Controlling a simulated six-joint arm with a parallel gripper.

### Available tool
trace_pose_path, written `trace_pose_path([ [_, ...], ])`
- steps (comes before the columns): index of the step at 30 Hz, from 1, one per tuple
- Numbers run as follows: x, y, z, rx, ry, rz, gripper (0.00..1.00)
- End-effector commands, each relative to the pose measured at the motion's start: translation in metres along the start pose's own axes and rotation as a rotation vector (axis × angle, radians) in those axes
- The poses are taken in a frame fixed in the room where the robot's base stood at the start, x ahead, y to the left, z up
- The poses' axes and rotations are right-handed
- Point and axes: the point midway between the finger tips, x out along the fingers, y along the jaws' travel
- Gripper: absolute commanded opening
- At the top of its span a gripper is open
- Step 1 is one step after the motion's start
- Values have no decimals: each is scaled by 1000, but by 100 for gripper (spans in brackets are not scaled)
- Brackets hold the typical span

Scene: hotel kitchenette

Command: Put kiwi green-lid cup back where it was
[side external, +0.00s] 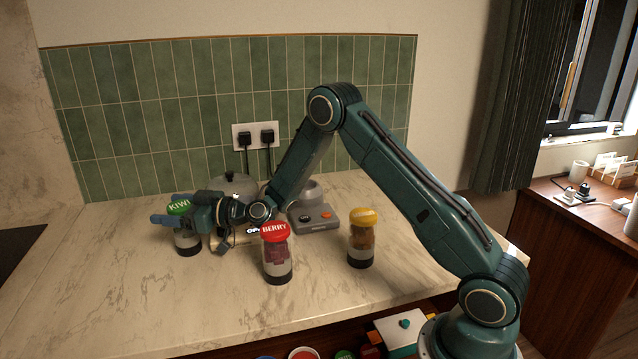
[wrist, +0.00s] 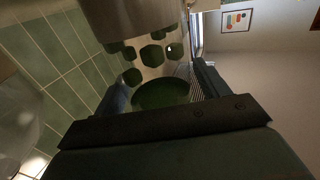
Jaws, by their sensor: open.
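The kiwi cup, with its green KIWI lid (side external: 179,207) and dark base (side external: 188,248), stands upright on the counter at the left in the side view. My gripper (side external: 176,218) is at the cup just below the lid, reaching in from the right. Its blue fingertips show at the cup's upper part and hide some of it. The jaws are open. In the wrist view a dark green round shape, apparently the lid (wrist: 160,94), lies between the two fingers (wrist: 160,90). I cannot tell whether either finger touches the cup.
A red-lid BERRY cup (side external: 277,258) and a yellow-lid cup (side external: 362,240) stand to the right on the marble counter (side external: 190,310). Behind are a grey appliance (side external: 313,218), a rounded pot-like item (side external: 233,184) and wall plugs (side external: 256,136). The front left counter is clear.

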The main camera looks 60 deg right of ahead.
Motion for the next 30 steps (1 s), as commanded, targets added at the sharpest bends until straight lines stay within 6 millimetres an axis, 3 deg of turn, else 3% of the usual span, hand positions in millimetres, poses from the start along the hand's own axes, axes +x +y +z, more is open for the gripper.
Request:
trace_pose_path([
  [21, -68, 1, 1, 2, -2, 1, 74],
  [30, -75, 0, 0, 0, 0, -1, 74],
])
